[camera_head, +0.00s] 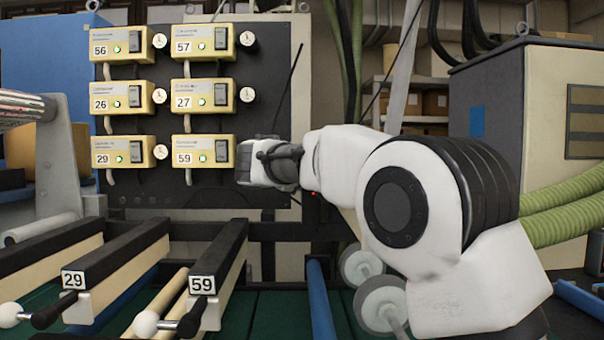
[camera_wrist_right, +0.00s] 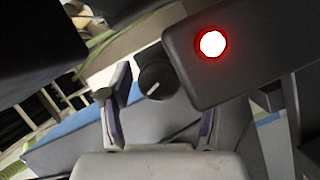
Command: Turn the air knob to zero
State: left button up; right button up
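A round black knob (camera_wrist_right: 157,79) with a short white mark shows in the right wrist view; the mark slants. I take it as the air knob, though no scale is readable. My right gripper (camera_wrist_right: 163,112) is open. Its two fingers appear on either side of the knob, and I cannot tell whether they touch it. In the head view my right gripper (camera_head: 250,162) is at the dark panel (camera_head: 270,100), beside the cream box marked 59 (camera_head: 203,151). It hides what lies behind it, and the knob cannot be made out there. My left gripper is not in view.
Several numbered cream boxes with green lights and small white dials fill the panel. A dark block with a glowing red-ringed light (camera_wrist_right: 212,43) is close by the knob. Rails marked 29 (camera_head: 74,279) and 59 (camera_head: 203,285) extend below. A grey cabinet (camera_head: 515,120) stands at right.

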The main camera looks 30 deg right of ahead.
jog(key=v, duration=1.1)
jog(key=shift+s+a, duration=0.25)
jog(key=shift+a, duration=0.1)
